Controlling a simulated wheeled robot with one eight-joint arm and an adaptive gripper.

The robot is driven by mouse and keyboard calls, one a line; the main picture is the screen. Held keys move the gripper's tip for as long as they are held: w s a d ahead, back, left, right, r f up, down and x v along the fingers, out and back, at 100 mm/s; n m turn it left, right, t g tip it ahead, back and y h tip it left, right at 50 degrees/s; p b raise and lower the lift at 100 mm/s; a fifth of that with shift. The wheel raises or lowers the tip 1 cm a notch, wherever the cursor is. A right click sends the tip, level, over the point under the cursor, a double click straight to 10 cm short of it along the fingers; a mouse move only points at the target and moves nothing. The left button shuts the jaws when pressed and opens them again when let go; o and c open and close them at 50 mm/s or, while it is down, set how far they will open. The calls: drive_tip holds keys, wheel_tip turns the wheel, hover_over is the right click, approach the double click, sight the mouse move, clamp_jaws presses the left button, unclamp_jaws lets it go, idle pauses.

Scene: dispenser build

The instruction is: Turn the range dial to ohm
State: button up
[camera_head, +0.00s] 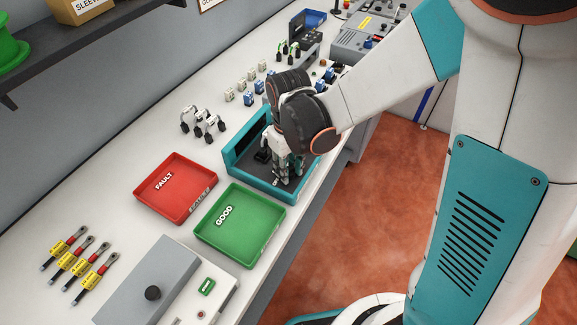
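A round black knob (152,293) sits on a grey-topped box (143,281) at the bottom of the view. It looks like the range dial, but no ohm mark or range lettering can be read on it. My gripper (287,178) points down over a teal-walled tray (240,146) with a dark floor, up and to the right of the knob and well apart from it. A small black object (262,155) is beside my gripper in the tray. The fingertips are small and partly merge with the tray, so their opening and any contact are unclear.
A red FAULT tray (148,206) and a green GOOD tray (213,248) lie between my gripper and the knob. Yellow-tagged leads (71,262) lie at the left. A white panel (219,293) adjoins the grey box. Small parts (247,86) and equipment (362,40) stand farther back.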

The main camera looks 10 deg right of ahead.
idle(0.3)
drive_tip(key=m+b, duration=0.1)
drive_tip(key=m, duration=0.4)
drive_tip(key=shift+m, duration=0.4)
drive_tip(key=m, duration=0.5)
drive_tip(key=shift+m, duration=0.3)
drive_tip(key=o, duration=1.1)
drive_tip(key=shift+m, duration=0.3)
